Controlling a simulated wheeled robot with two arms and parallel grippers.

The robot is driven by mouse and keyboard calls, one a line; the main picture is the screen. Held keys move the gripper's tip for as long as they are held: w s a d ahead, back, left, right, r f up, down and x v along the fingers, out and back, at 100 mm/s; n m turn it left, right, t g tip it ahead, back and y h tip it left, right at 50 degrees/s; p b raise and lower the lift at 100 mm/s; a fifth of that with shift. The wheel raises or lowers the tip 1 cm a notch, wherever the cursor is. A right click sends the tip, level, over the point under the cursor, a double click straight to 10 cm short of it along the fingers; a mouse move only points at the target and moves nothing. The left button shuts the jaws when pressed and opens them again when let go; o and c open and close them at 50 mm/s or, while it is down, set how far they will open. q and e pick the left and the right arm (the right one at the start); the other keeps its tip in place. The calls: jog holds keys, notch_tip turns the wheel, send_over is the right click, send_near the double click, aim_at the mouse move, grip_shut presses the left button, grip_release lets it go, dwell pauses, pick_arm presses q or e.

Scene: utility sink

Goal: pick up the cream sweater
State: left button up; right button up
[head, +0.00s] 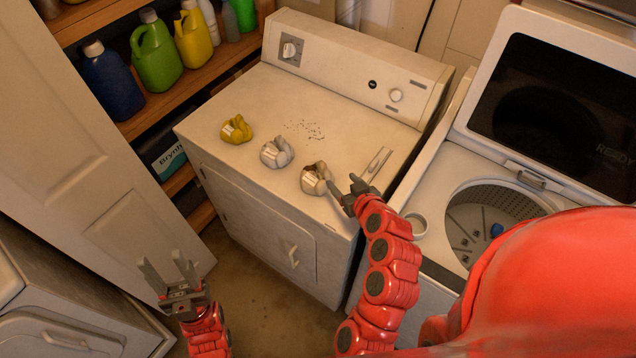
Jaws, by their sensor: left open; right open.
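Three small rounded bundles lie in a row on top of the white dryer (340,110). The left one is a mustard-yellow bundle (236,130), the middle one is a pale grey-white bundle (276,153), and the right one is a cream-tan bundle (311,181) with a brownish top. The right one looks closest to a cream sweater, but I cannot be sure. My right gripper (342,181) is open and empty just right of that bundle, at the dryer's front right; I cannot tell whether it touches. My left gripper (166,264) is open and empty, low in front of the white door.
An open top-load washer (442,164) stands right of the dryer, with a blue item (496,230) in its drum. A flat pale tool-like item (377,161) lies near the dryer's right edge. Shelves (180,94) with bottles stand at left. The dryer top's back is mostly clear.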

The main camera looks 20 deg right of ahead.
aim_at(324, 166)
jog(key=b+x, duration=0.3)
jog(key=b, duration=0.2)
jog(key=b+x, duration=0.4)
jog(key=b, duration=0.1)
jog(key=shift+w+f, duration=0.15)
jog(key=shift+f, duration=0.25)
jog(key=shift+w+a+r+b, duration=0.1)
jog(key=shift+w+r+b, duration=0.05)
jog(key=shift+w+b, duration=0.2)
jog(key=shift+w+a+f+b, duration=0.15)
jog(key=shift+w+f+b, duration=0.2)
jog(key=shift+b, duration=0.45)
jog(key=x, duration=0.1)
jog(key=p+x, duration=0.1)
jog(key=shift+w+a+f, duration=0.1)
jog(key=shift+w+a, duration=0.2)
jog(key=shift+w, duration=0.05)
jog(key=shift+w+f, duration=0.3)
jog(key=shift+w, duration=0.2)
grip_shut()
